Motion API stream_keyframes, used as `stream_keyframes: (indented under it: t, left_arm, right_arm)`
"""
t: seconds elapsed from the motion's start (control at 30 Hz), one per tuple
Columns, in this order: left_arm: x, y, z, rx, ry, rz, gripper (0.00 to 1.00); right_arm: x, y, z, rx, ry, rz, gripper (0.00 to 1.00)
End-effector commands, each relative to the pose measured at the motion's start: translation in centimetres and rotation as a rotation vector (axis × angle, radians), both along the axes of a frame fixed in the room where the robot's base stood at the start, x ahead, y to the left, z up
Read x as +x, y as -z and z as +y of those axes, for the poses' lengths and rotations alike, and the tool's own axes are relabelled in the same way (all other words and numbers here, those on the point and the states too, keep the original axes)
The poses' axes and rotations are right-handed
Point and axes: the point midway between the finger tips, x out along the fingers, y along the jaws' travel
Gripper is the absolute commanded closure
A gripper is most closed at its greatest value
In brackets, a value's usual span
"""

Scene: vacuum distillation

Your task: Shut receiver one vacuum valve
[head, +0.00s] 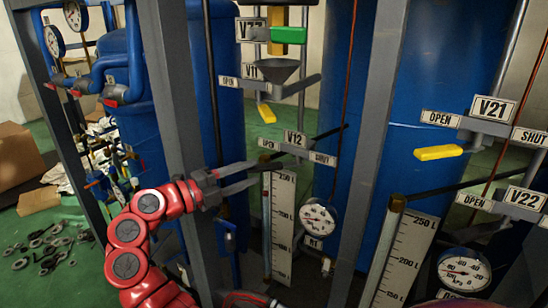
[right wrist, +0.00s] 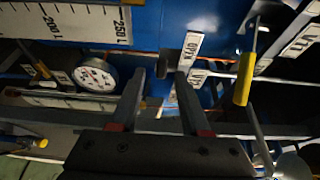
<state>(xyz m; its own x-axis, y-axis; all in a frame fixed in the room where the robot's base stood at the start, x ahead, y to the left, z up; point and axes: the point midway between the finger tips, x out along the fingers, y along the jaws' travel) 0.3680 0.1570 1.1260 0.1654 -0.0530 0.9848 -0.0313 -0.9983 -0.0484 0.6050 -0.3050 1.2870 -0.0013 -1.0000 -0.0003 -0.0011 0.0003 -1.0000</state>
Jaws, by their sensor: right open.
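The pictures do not say which valve is receiver one's vacuum valve. The V11 plate (head: 257,71) is at upper middle, with a yellow handle (head: 267,112) hanging on its OPEN side. A yellow handle (right wrist: 244,78) also shows in the right wrist view. The V12 plate (head: 295,138) is below it, between OPEN and SHUT labels; a dark bar passes there. My right gripper (head: 256,176) is open and empty, its fingers pointing right, just below and left of V12. In the right wrist view its fingers (right wrist: 166,78) are apart near an OPEN label (right wrist: 188,50). My left gripper is not in view.
A dial gauge (head: 319,218) and a level scale (head: 281,220) are below V12. A grey post (head: 172,90) stands left of the gripper. V21 (head: 492,108), with a yellow handle (head: 438,152), and V22 (head: 526,199) are at right. A green handle (head: 289,35) is at top.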

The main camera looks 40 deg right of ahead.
Motion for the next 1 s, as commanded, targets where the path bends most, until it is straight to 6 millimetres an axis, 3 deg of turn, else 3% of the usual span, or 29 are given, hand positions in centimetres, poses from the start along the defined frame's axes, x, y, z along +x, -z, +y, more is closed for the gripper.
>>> stream_keyframes:
  t: [0.1, 0.33, 0.5, 0.77, 1.0]
  left_arm:
    - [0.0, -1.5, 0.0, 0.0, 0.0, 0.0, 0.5]
    - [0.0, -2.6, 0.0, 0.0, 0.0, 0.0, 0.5]
    - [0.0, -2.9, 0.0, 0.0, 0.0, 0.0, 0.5]
    - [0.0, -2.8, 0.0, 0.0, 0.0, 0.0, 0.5]
    - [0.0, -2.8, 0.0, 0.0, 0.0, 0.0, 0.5]
  right_arm:
    - [-0.1, -0.4, -2.9, 0.002, 0.004, 0.0, 0.54]
    - [0.0, -0.3, -6.6, 0.0, 0.001, 0.0, 0.54]
    - [0.0, -0.1, -7.7, -0.001, 0.0, -0.002, 0.54]
    - [0.0, 0.0, -7.8, -0.001, -0.002, -0.001, 0.54]
    - [0.0, -0.1, -7.8, -0.002, -0.001, -0.001, 0.95]
